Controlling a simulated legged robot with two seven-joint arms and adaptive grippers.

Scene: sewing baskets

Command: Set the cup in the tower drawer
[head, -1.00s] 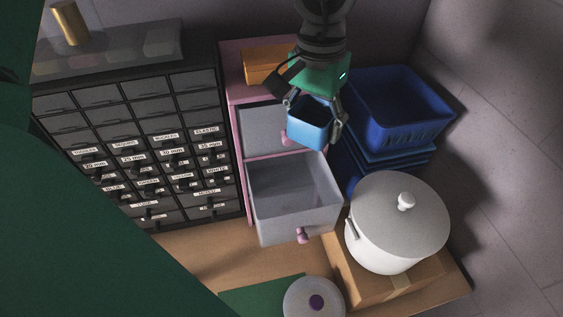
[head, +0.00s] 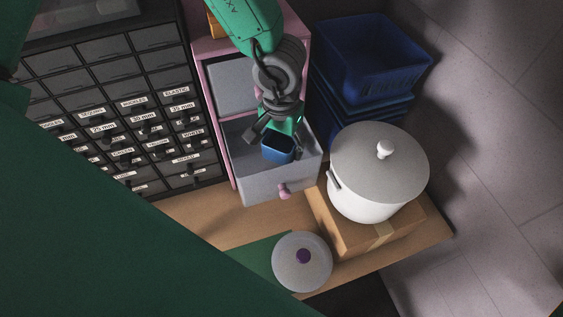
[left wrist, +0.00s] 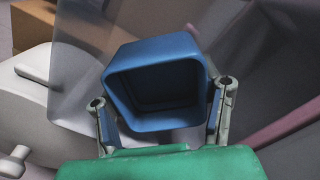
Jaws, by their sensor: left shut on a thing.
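The blue cup (head: 278,148) is square with rounded corners and shows its open mouth. My left gripper (head: 277,143) is shut on it, with a finger on each side, as the left wrist view shows the cup (left wrist: 155,85) between the fingers. The pink tower (head: 199,75) has a grey drawer pulled open (head: 262,190). The cup is over or within the open drawer's mouth; I cannot tell if it touches the drawer floor. The arm and gripper hide the drawer's back part. My right gripper is not in view.
A white lidded pot (head: 375,175) stands on a cardboard box (head: 345,240) right of the drawer. Stacked blue baskets (head: 365,60) stand behind it. A cabinet of small labelled drawers (head: 110,95) is at left. A round lidded container (head: 300,265) sits in front.

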